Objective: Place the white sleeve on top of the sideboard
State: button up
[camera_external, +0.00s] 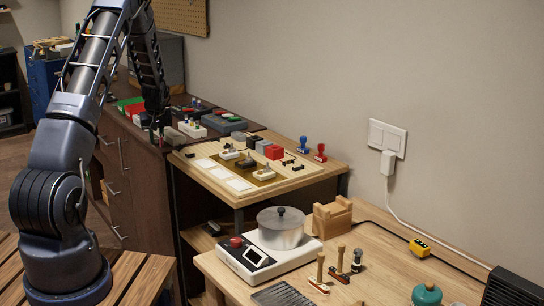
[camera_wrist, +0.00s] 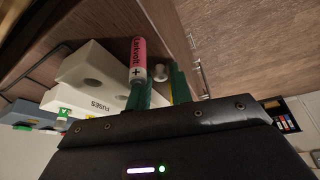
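My gripper (camera_external: 157,128) points down at the front edge of the dark brown sideboard (camera_external: 133,160). In the wrist view its green fingertips (camera_wrist: 160,88) are apart, and a small pale round-ended piece (camera_wrist: 160,72) shows between them. I cannot tell whether they grip it. A pink and white battery (camera_wrist: 138,58) is by the left fingertip. A white piece marked FUSES (camera_wrist: 92,103) lies left of the fingers, with another white piece with a hole (camera_wrist: 95,68) beside it. I cannot tell which of these white things is the white sleeve.
The sideboard top holds several small boxes and a dark grey case (camera_external: 223,122). A light wooden board (camera_external: 290,180) with small parts stands to the right.

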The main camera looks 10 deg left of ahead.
jog(key=shift+o, duration=0.8)
